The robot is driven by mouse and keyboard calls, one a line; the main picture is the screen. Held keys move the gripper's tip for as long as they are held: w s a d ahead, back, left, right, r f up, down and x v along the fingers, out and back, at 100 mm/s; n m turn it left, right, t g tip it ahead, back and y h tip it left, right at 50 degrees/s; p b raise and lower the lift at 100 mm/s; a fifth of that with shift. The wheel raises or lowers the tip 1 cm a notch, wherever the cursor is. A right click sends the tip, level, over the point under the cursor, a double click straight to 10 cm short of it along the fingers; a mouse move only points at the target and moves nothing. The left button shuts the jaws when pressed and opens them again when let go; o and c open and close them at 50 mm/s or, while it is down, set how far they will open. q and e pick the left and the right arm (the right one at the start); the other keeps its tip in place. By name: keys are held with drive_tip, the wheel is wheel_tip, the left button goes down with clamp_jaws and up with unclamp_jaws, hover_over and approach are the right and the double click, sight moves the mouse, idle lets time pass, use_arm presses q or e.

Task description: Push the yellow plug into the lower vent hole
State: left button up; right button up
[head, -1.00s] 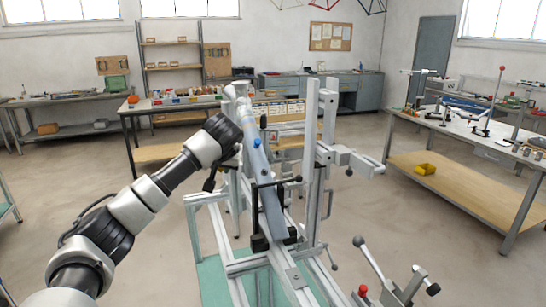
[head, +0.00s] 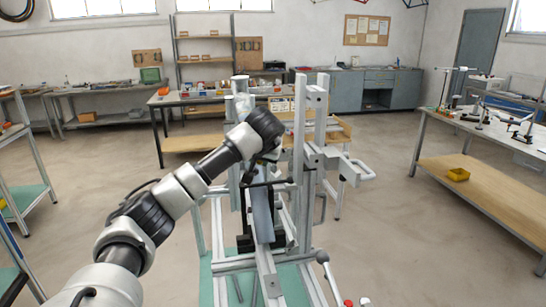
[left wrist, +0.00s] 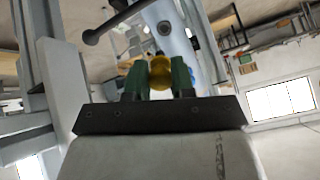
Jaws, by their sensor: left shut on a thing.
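The yellow plug (left wrist: 160,72) is between the green fingers of my left gripper (left wrist: 158,80) in the left wrist view, and the gripper is shut on it. Beyond it is the pale blue-grey frame tube (left wrist: 180,35), with a round dark-rimmed spot (left wrist: 164,27) and a second dark spot (left wrist: 193,43) on its face. The plug appears apart from both spots, though the gap is hard to judge. In the head view my left gripper (head: 268,158) is at the tube (head: 262,215), and my wrist hides the tube's middle and the plug. My right gripper is not in view.
Upright jig posts (head: 310,130) stand just right of my left gripper. A black-knobbed clamp lever (left wrist: 92,37) is close to it in the left wrist view. Open floor lies between.

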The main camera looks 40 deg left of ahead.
use_arm(q)
drive_tip(key=shift+a, duration=0.1)
drive_tip(key=shift+s+a+f+b, duration=0.2)
drive_tip(key=shift+a+f+b, duration=0.15)
drive_tip(key=shift+a, duration=0.1)
drive_tip(key=shift+a+f, duration=0.1)
drive_tip(key=shift+a, duration=0.05)
drive_tip(key=shift+w+f, duration=0.15)
drive_tip(key=shift+w+a+f+b, duration=0.15)
drive_tip(key=shift+w+f+b, duration=0.25)
drive_tip(key=shift+b, duration=0.15)
drive_tip(key=shift+w+a+f+b, duration=0.1)
drive_tip(key=shift+a+f+b, duration=0.15)
drive_tip(key=shift+f+b, duration=0.05)
drive_tip(key=shift+b+x, duration=0.65)
drive_tip(key=shift+x, duration=0.3)
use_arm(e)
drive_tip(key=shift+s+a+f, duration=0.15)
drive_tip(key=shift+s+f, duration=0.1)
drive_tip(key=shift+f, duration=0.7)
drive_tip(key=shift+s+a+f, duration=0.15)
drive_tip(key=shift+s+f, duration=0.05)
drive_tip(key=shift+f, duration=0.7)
use_arm(q)
drive_tip(key=shift+p, duration=0.55)
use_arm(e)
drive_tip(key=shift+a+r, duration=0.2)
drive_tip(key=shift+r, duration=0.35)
